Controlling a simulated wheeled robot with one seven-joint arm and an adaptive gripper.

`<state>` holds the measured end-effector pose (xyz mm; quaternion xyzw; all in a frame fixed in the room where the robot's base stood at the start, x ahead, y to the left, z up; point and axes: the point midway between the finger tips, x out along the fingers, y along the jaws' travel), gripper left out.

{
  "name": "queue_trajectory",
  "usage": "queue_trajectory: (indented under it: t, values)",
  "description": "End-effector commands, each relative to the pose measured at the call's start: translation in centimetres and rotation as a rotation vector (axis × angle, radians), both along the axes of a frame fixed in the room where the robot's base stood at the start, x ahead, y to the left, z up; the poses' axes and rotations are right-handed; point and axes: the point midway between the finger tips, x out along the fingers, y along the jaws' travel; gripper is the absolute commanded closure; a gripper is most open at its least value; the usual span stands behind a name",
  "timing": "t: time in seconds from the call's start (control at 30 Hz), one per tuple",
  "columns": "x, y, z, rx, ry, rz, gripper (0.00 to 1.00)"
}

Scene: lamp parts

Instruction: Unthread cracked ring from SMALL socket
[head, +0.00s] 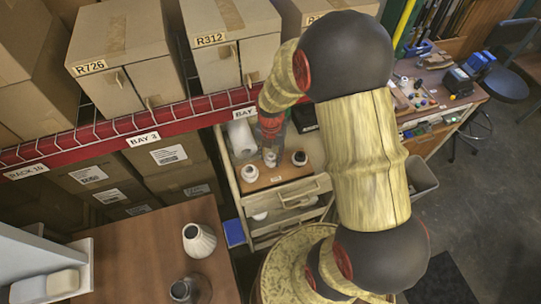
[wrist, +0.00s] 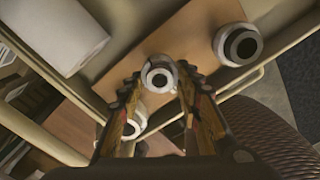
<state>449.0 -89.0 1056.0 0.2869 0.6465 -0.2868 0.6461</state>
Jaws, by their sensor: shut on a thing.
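My gripper (wrist: 158,82) has its two toothed fingers closed around a small white ring (wrist: 160,64) with a dark centre. No crack can be made out on it. The ring is at the middle socket, over the brown board (head: 272,181) in the open drawer. I cannot tell whether the ring is still seated on its socket. A larger white socket with a dark opening (wrist: 238,45) stands to the right, and another (wrist: 133,122) is at the lower left, partly behind a finger. In the head view these two are the right (head: 299,158) and left (head: 250,173) sockets.
A white roll (wrist: 62,30) lies in the drawer beside the board. A brown table (head: 140,255) at the front left bears a white ribbed shade (head: 198,241) and a darker glass one (head: 186,290). Shelves with cardboard boxes (head: 120,45) stand behind.

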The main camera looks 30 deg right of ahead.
Motion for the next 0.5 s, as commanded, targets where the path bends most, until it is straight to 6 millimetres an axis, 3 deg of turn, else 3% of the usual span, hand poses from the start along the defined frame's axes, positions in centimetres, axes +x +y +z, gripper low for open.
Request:
queue_trajectory:
  t: [0.2, 0.5]
  values:
    - [-0.03, -0.09, 0.07, 0.000, -0.001, 0.209, 0.96]
    - [-0.03, -0.09, 0.07, 0.000, -0.001, 0.238, 0.96]
